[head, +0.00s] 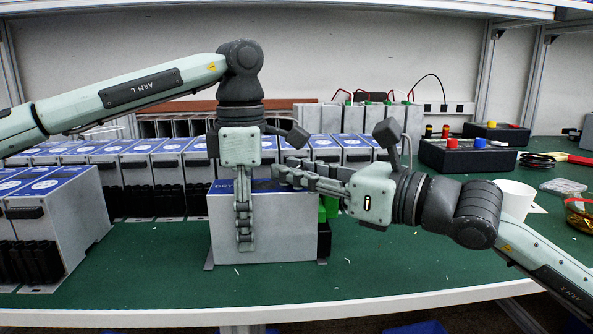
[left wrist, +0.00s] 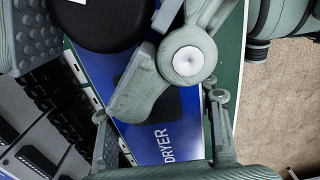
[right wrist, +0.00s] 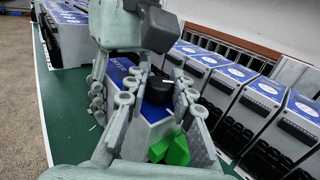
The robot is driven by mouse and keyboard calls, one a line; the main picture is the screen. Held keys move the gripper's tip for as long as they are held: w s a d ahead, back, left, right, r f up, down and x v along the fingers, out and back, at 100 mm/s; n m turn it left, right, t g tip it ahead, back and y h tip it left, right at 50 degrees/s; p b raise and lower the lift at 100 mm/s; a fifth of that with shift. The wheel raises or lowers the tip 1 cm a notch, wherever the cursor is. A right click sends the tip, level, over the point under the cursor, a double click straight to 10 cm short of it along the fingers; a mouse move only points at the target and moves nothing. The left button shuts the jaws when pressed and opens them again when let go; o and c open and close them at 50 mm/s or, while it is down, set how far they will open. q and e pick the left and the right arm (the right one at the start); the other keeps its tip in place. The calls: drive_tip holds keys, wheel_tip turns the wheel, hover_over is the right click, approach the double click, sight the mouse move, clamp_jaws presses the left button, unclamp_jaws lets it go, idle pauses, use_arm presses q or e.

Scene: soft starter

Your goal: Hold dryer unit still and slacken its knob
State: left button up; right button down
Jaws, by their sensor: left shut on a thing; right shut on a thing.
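The dryer unit (head: 280,235) is a grey box with a blue top, upright at the middle of the bench. My left gripper (head: 244,240) reaches down from above, shut on the unit with its fingers on opposite sides; the lettering DRYER shows between them in the left wrist view (left wrist: 168,145). My right gripper (head: 285,174) comes in level from the right over the unit's top. In the right wrist view its fingers lie either side of a black knob (right wrist: 159,88), shut on it. The knob is hidden in the head view.
Green connectors (right wrist: 172,150) sit at the unit's right side. Similar blue-topped units stand in a row behind and at left (head: 50,220). At right are a black box with coloured knobs (head: 465,155) and a white cup (head: 513,197).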

drive_tip(key=shift+f+n+g+y, duration=0.2)
drive_tip(key=shift+n+g+y, duration=0.3)
drive_tip(key=shift+n+g, duration=0.25)
use_arm(q)
drive_tip(key=shift+r, duration=0.1)
use_arm(e)
drive_tip(key=shift+n+g+y, duration=0.4)
drive_tip(key=shift+n+g, duration=0.05)
drive_tip(key=shift+g, duration=0.3)
drive_tip(key=shift+w+r+n+g+y, duration=0.15)
drive_tip(key=shift+n+g+y, duration=0.75)
drive_tip(key=shift+n+g, duration=0.8)
drive_tip(key=shift+n+g+y, duration=0.3)
drive_tip(key=shift+n+g, duration=0.7)
drive_tip(key=shift+g, duration=1.4)
drive_tip(key=c, duration=1.3)
unclamp_jaws()
drive_tip(key=shift+o, duration=0.2)
